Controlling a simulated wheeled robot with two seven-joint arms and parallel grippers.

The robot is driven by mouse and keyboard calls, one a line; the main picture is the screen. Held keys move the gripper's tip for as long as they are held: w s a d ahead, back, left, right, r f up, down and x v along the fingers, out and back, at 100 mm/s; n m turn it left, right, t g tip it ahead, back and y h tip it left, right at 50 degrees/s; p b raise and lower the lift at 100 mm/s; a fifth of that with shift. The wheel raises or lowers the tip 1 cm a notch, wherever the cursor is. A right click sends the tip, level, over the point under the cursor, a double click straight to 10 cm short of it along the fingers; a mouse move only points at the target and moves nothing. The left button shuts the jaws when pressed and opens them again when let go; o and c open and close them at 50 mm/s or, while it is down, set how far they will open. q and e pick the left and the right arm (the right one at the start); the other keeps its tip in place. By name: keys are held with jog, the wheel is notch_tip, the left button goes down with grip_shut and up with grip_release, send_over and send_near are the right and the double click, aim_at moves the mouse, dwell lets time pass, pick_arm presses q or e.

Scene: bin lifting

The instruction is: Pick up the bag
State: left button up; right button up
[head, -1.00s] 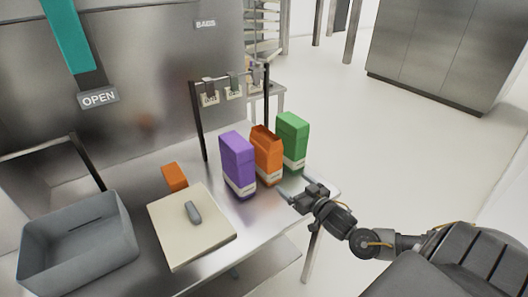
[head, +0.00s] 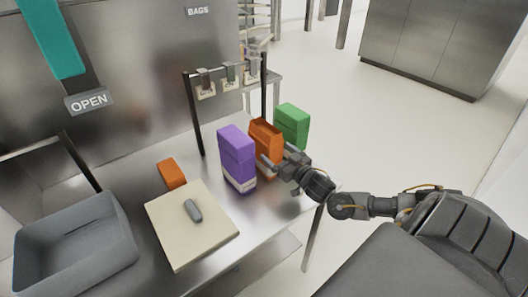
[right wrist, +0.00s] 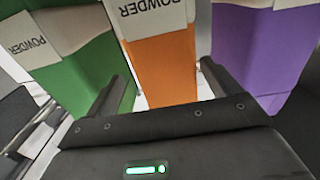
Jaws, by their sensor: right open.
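Three bags stand upright in a row on the metal table: a purple bag (head: 237,155), an orange bag (head: 265,138) and a green bag (head: 291,125). My right gripper (head: 280,164) is in front of the orange bag, hiding its lower part. In the right wrist view its open fingers point at the orange bag (right wrist: 163,70), which appears between them. The green bag (right wrist: 75,75) is beside the left finger and the purple bag (right wrist: 262,50) beyond the right one. Contact cannot be made out. My left gripper is out of view.
A grey bin (head: 75,250) stands at the left. A cream board (head: 178,240) with a grey tool (head: 193,210) lies beside it, with an orange block (head: 172,173) behind. A dark rack (head: 196,125) with hanging clips stands behind the bags. The table's front edge is clear.

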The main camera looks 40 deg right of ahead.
jog(key=shift+w+a+r, duration=0.1)
jog(key=shift+w+r, duration=0.1)
jog(key=shift+w, duration=0.15)
jog(key=w, duration=0.1)
jog(key=w+p, duration=0.1)
jog(key=w, duration=0.2)
jog(key=shift+w+a+f+p, duration=0.1)
jog(key=shift+w+a+p, duration=0.15)
jog(key=shift+w+p, duration=0.05)
jog(key=c, duration=1.1)
jog(key=shift+c, duration=0.8)
jog(key=shift+d+r, duration=0.1)
jog(key=shift+r, duration=0.2)
